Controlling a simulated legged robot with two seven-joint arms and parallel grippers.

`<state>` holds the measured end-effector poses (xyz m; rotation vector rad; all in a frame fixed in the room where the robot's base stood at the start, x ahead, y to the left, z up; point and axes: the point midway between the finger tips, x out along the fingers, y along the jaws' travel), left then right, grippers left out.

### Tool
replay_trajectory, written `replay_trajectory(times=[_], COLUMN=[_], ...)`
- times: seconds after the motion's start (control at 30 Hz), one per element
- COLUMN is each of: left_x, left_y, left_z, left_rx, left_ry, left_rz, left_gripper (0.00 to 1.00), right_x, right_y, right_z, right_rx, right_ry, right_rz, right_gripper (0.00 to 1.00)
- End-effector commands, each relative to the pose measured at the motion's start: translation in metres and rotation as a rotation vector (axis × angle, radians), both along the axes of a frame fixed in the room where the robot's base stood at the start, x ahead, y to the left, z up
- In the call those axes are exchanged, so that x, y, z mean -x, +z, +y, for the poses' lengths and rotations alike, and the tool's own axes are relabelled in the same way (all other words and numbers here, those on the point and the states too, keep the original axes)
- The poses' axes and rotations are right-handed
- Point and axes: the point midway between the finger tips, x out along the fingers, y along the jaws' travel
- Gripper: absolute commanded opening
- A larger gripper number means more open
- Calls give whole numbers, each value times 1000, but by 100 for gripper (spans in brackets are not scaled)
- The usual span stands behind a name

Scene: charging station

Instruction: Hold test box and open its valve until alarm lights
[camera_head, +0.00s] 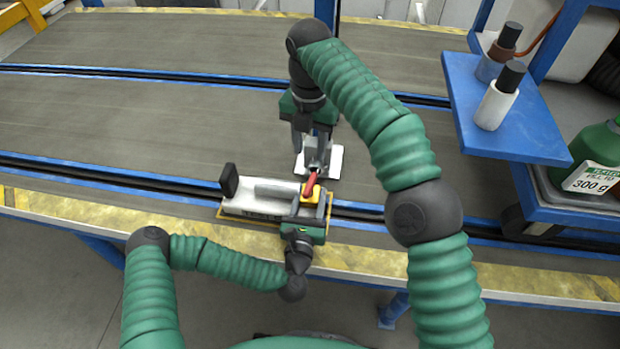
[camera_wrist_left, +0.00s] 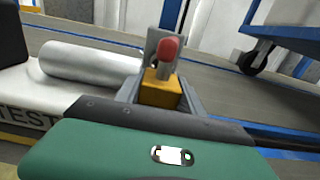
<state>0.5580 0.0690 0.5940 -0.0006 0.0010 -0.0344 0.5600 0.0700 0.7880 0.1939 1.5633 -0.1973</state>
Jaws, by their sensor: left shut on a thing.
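The test box (camera_head: 240,205) lies on the conveyor's near edge, a pale base with a grey cylinder (camera_head: 275,189) on top. Its right end has a yellow block (camera_head: 307,195) with a red valve handle (camera_head: 311,183). In the left wrist view the handle (camera_wrist_left: 168,49) rises from the yellow block (camera_wrist_left: 160,90). My left gripper (camera_head: 305,205) is shut on the test box's right end, its fingers beside the yellow block. My right gripper (camera_head: 319,158) points down just behind the red handle. Whether it touches the handle, or how far its fingers are apart, is unclear. I see no lit alarm.
A black upright piece (camera_head: 229,180) stands at the box's left end. A white plate (camera_head: 332,165) lies behind the box. A blue shelf (camera_head: 535,135) with two black-capped bottles (camera_head: 497,96) and a green container (camera_head: 600,155) stands right. The conveyor (camera_head: 150,110) is clear to the left.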

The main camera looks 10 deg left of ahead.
Motion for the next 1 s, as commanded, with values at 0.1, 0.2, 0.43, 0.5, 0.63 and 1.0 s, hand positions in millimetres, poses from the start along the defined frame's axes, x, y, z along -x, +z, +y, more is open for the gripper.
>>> replay_trajectory(times=[0.1,0.2,0.43,0.5,0.63,1.0], left_x=[0,0,0,0,0,0], left_y=[0,0,0,0,0,0], left_z=[0,0,0,0,0,0], left_rx=[0,0,0,0,0,0], left_ry=[1,1,1,0,0,0], left_rz=[0,0,0,0,0,0], left_gripper=[0,0,0,0,0,0], right_x=[0,0,0,1,0,0], right_y=[-5,-19,-75,-90,-110,-120], right_z=[-1,-1,-1,-1,-1,-1], right_rx=[2,3,1,0,0,-2], right_ry=[41,42,40,39,37,36], right_rz=[1,2,3,3,0,-1], right_gripper=[38,38,38,38,38,37])
